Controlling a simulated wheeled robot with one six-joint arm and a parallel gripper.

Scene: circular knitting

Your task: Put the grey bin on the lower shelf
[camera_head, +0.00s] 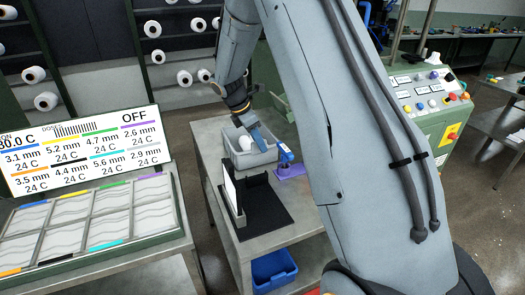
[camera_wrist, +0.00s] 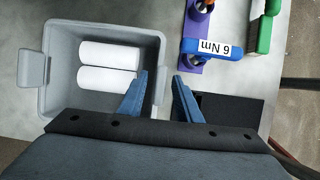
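The grey bin (camera_head: 252,160) stands on the metal table top in the head view. In the wrist view the grey bin (camera_wrist: 58,95) fills the left side, with two white cylinders (camera_wrist: 108,53) inside and a handle tab on its left wall. My gripper (camera_wrist: 160,78) is open, its blue fingers apart, one over the inside of the bin and one outside its right wall. I cannot tell whether either finger touches it. In the head view my gripper (camera_head: 257,138) is above the bin. The lower shelf (camera_head: 312,262) is partly hidden by my arm.
A blue bin (camera_head: 272,270) sits on the lower shelf. Beside the grey bin are a blue tool marked 6 Nm (camera_wrist: 212,47) in a purple holder (camera_head: 291,171) and a black stand (camera_head: 265,205). A sample tray with a display (camera_head: 85,150) is at left, a green control panel (camera_head: 430,100) at right.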

